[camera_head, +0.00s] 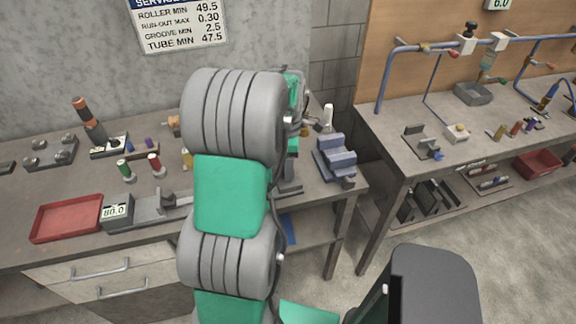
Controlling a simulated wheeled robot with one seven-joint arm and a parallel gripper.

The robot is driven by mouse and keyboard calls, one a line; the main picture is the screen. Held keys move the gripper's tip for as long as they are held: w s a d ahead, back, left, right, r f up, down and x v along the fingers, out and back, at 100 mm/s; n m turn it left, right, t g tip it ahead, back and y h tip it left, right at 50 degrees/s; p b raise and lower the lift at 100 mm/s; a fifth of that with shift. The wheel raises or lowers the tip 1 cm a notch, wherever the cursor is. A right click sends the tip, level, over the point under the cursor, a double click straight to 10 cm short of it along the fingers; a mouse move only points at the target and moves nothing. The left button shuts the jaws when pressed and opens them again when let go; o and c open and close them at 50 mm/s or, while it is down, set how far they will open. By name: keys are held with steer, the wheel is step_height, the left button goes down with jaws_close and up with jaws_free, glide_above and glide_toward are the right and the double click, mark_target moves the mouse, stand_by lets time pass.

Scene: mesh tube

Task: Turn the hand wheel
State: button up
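My green and grey arm fills the middle of the view and reaches over the left bench. My gripper is hidden behind the arm. A green upright machine (293,92) shows only as a narrow strip right of the arm, with a grey base on the bench. Small metal parts (291,121) show on it at the arm's right edge. I cannot tell whether they belong to a hand wheel. No hand wheel can be clearly made out.
On the left bench stand a red tray (67,216), a gauge reading 80.0 (116,212), small colored rollers (155,163) and a blue-grey vise (335,156). A second bench (378,130) with pipes and parts stands at right. The floor between (365,284) is partly clear.

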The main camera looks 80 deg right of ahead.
step_height(320, 180, down, 2)
steer(key=shift+f, duration=0.1)
jaws_close()
stand_by(0.6)
